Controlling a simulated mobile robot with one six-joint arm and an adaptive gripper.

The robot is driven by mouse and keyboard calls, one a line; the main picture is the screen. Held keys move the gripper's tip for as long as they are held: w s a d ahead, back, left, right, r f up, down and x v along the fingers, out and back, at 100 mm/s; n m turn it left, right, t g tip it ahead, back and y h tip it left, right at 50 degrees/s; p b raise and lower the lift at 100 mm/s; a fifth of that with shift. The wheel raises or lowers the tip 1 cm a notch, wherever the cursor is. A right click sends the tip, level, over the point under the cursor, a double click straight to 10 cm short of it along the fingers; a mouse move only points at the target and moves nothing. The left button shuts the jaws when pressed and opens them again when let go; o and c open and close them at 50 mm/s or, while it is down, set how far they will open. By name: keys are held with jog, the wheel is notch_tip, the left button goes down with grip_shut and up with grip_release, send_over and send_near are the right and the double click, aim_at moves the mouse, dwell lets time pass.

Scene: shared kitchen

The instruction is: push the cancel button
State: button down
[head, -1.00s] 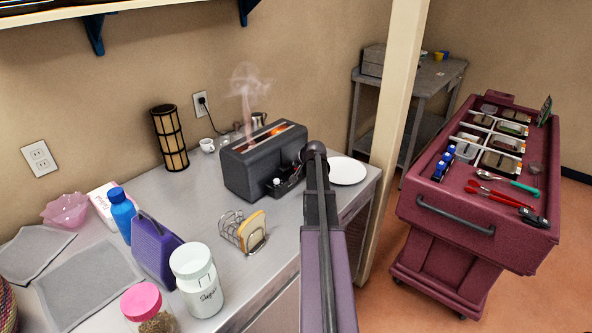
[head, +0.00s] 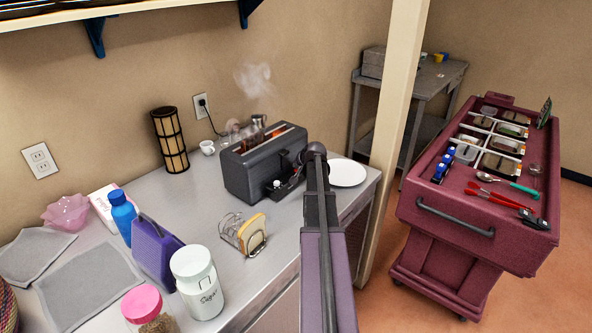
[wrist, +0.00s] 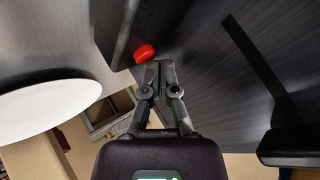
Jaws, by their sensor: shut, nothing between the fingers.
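The dark grey toaster (head: 252,174) stands on the counter in the head view, with browned slices showing above its slots (head: 257,136). In the wrist view its dark body (wrist: 125,30) is close to my gripper. A round red button (wrist: 145,53) sticks out from it there. My gripper (wrist: 160,68) is shut and empty, its fingertips just beside and below the red button. I cannot tell whether they touch it. In the head view my own arm hides part of the toaster's near end, and the red button is not visible.
A white plate (head: 347,172) lies right of the toaster. A rack with bread (head: 244,234), a sugar jar (head: 197,283) and a purple container (head: 156,252) stand in front. A maroon cart (head: 420,252) is at the right.

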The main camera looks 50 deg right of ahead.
jog(key=shift+r, duration=0.4)
notch_tip(320, 180, up, 6)
jog(key=p, duration=0.6)
jog(key=shift+f, duration=0.1)
jog(key=shift+s, duration=0.1)
dwell(1.2)
